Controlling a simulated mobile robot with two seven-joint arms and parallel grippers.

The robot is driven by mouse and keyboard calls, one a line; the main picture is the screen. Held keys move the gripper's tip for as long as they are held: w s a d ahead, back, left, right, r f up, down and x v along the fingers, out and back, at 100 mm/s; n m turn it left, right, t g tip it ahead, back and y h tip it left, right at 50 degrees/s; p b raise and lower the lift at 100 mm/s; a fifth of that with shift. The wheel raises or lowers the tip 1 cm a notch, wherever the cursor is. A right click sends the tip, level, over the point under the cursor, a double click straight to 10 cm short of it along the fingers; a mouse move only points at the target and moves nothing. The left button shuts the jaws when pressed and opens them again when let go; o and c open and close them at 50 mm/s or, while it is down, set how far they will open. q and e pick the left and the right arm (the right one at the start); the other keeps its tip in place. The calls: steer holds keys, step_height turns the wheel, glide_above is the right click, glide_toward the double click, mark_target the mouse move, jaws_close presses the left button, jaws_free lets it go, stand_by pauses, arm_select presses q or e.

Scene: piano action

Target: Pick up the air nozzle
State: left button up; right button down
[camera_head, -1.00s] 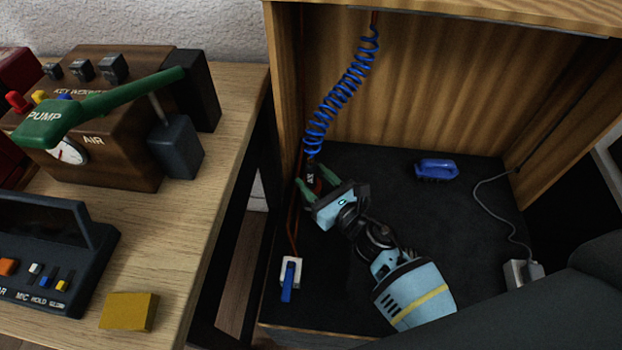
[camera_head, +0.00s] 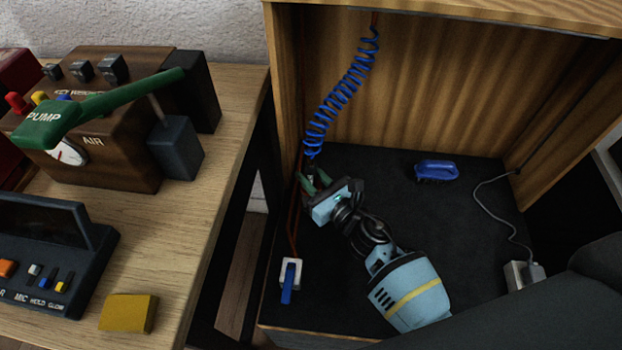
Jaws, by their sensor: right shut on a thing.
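The air nozzle (camera_head: 310,172) is a small dark piece at the lower end of a blue coiled hose (camera_head: 334,100), which hangs inside the wooden cabinet at its left side. My right gripper (camera_head: 314,181) has its green fingers shut on the nozzle, and they hide most of it. The gripper is just below the hose end, near the cabinet's left wall. My left gripper is not in view.
A blue brush (camera_head: 436,171) lies on the cabinet's dark floor (camera_head: 400,220). A white holder with a blue lever (camera_head: 289,278) is at the front left. A grey cable runs to a box (camera_head: 524,275) at right. A wooden table (camera_head: 225,150) with pump controls stands left.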

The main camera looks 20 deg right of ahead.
mark_target(311, 158)
step_height(311, 158, up, 9)
steer(key=p, duration=0.6)
steer(key=shift+r+p, duration=0.4)
steer(key=shift+r, duration=0.15)
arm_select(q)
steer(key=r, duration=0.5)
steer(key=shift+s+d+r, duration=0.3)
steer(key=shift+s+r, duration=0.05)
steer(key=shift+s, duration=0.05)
